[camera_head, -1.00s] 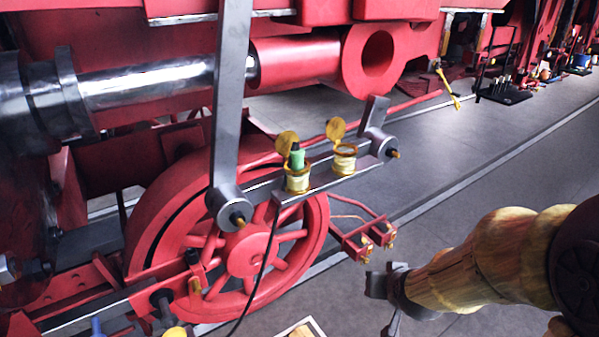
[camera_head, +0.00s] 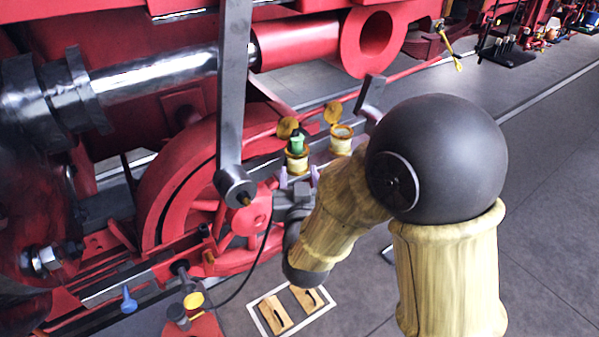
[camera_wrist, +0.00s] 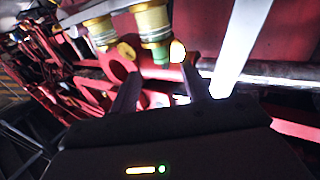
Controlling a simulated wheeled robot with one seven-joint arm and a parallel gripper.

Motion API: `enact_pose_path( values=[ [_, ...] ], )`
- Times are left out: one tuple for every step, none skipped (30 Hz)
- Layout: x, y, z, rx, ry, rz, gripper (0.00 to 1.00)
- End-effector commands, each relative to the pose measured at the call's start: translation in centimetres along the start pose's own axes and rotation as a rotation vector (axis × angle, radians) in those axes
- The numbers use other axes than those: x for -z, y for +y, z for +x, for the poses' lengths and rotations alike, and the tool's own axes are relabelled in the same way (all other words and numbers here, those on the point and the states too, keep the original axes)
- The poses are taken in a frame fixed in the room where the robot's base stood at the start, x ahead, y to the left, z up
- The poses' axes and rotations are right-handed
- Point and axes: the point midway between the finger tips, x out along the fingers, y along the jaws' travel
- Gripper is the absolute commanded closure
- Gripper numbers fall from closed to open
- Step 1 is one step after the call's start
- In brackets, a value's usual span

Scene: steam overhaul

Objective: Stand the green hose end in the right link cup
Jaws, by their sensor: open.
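The green hose end (camera_head: 297,143) stands upright in the left link cup (camera_head: 297,163), a cream cup with brass rims. The right link cup (camera_head: 341,141) beside it shows an open top with no hose end in it. Each cup has a round brass lid swung open. My gripper (camera_head: 299,178) is open and empty, close to the left cup, with one pale fingertip to each side below it. In the wrist view, which looks upside down, the green hose end (camera_wrist: 161,57) appears between my spread fingers (camera_wrist: 160,88); contact cannot be told.
A grey upright rod (camera_head: 233,90) stands left of the cups. A red spoked wheel (camera_head: 180,200) is behind and below. A black hose (camera_head: 255,270) hangs below the cups. A framed mat with wooden blocks (camera_head: 290,308) lies on the floor. Open floor (camera_head: 545,210) is at right.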

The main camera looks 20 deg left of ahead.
Motion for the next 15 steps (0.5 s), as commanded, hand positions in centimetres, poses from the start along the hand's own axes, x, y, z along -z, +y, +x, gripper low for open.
enact_pose_path(
  values=[
    [0.0, 0.0, 0.0, 0.000, 0.000, 0.000, 0.53],
    [0.0, 0.0, 0.0, 0.000, 0.000, 0.000, 0.53],
    [0.0, 0.1, 0.1, -0.001, -0.001, 0.000, 0.53],
    [0.0, 0.1, 0.1, -0.001, -0.001, 0.000, 0.53],
    [0.0, 0.1, 0.2, -0.001, -0.001, 0.000, 0.53],
    [0.0, 0.1, 0.3, -0.001, -0.001, 0.000, 0.53],
    [0.1, 0.1, 0.5, -0.001, -0.001, 0.000, 0.53],
    [0.1, 0.1, 0.7, -0.001, -0.002, 0.000, 0.53],
    [0.1, 0.1, 0.9, -0.002, -0.003, 0.000, 0.53],
    [0.1, 0.1, 1.2, -0.002, -0.003, 0.000, 0.53],
    [0.1, 0.1, 1.5, -0.003, -0.003, 0.001, 0.53],
    [0.1, 0.1, 1.9, -0.003, -0.003, 0.001, 0.53],
    [0.1, 0.1, 2.3, -0.003, -0.003, 0.000, 0.53],
    [0.1, 0.2, 2.6, -0.003, -0.003, 0.000, 0.53],
    [0.2, 0.2, 3.1, -0.003, -0.002, 0.000, 0.53]
  ],
)
